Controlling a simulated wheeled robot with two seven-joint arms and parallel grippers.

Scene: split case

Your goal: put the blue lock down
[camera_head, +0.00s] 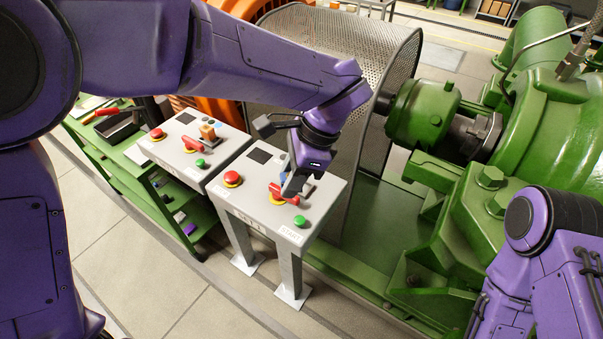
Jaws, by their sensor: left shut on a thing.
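My left gripper (292,188) points down over the nearer grey control box (262,207). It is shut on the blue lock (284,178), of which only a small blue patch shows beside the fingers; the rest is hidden. The fingers are close to the red rotary handle (279,193) on that box. I cannot tell whether the lock touches the handle or the panel. My right arm shows at the lower right, but its gripper is out of view.
The nearer box also has a red button (232,179) and a green button (299,220). A second grey control box (175,150) stands to the left with an orange-brown block (208,131) on it. A green cart (120,171) stands further left. Green machinery (541,130) and a mesh guard (385,75) crowd the right and back.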

